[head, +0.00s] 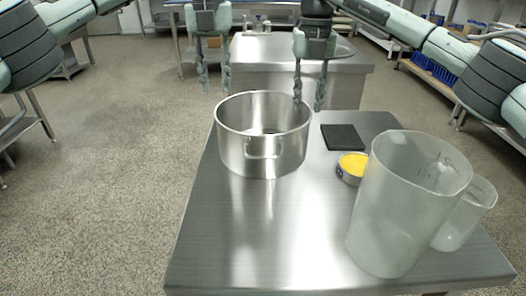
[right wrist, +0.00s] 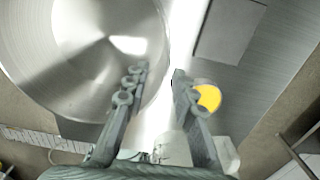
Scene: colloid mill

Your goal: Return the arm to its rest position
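My left gripper (head: 213,78) hangs at the upper left of the head view, above and behind the pot, with its fingers apart and nothing between them. My right gripper (head: 309,95) hangs over the far right rim of the steel pot, fingers apart and empty. In the right wrist view my right gripper (right wrist: 158,77) shows two spread fingers pointing down, with the pot rim below them. The steel pot (head: 262,150) stands upright on the steel table; it also fills the left of the right wrist view (right wrist: 85,50).
The steel table (head: 250,240) also holds a black square pad (head: 342,137), a small round dish with yellow contents (head: 352,167) and a large translucent jug (head: 405,205) at the front right. Another steel table (head: 300,55) stands behind. The table's front left is clear.

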